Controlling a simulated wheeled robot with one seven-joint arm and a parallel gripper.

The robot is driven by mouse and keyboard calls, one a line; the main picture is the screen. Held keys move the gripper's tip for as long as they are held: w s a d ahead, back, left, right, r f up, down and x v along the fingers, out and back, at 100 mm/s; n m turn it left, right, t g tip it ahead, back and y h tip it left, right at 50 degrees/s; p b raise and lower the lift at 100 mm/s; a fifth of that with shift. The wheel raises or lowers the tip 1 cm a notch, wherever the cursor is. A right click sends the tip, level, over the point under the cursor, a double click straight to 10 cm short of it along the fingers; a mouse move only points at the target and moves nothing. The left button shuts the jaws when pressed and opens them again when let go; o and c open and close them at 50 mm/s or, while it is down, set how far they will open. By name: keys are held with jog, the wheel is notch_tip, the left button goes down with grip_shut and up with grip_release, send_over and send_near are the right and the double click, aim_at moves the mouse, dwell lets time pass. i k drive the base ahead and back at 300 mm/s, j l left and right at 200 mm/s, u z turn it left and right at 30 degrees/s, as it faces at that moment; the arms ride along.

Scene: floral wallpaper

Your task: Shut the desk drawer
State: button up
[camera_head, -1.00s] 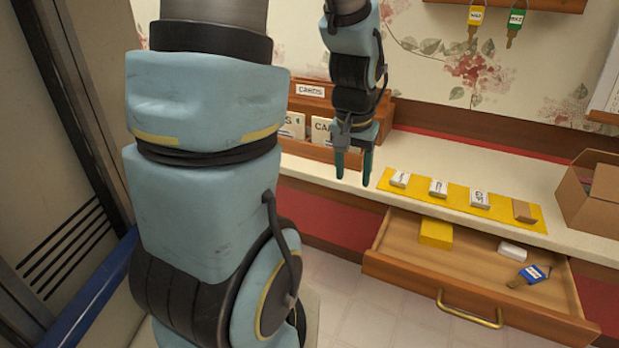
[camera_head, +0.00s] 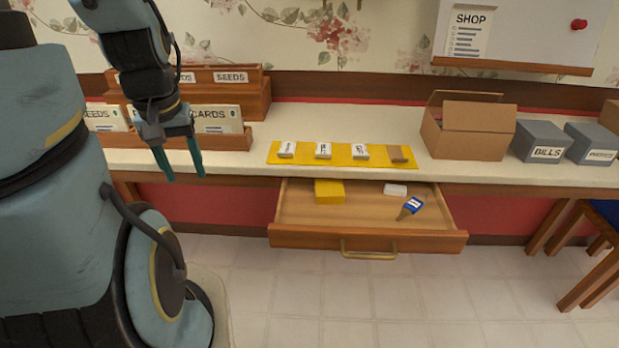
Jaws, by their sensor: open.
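The desk drawer (camera_head: 310,238) is pulled out below the desk top, with a brass handle (camera_head: 368,253) on its wooden front. Inside it lie a yellow block (camera_head: 329,191), a small white block (camera_head: 395,189) and a key with a blue tag (camera_head: 413,205). My gripper (camera_head: 183,166) hangs at the left with its two dark teal fingers pointing down. The fingers are apart and empty. It appears higher than the drawer and to its left, not touching it.
The desk top (camera_head: 350,119) bears a yellow mat (camera_head: 277,155) with several small items, an open cardboard box (camera_head: 470,138), and grey boxes (camera_head: 551,139). A wooden card rack (camera_head: 259,92) stands behind my gripper. A stool (camera_head: 597,241) stands at right. The floor (camera_head: 400,295) before the drawer is clear.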

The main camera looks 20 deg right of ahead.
aim_at(366, 222)
jog(key=i+z, duration=0.15)
jog(key=z, duration=0.2)
jog(key=i+j+z, duration=0.1)
jog(key=z, duration=0.25)
jog(key=i+j+z, duration=0.15)
jog(key=z, duration=0.25)
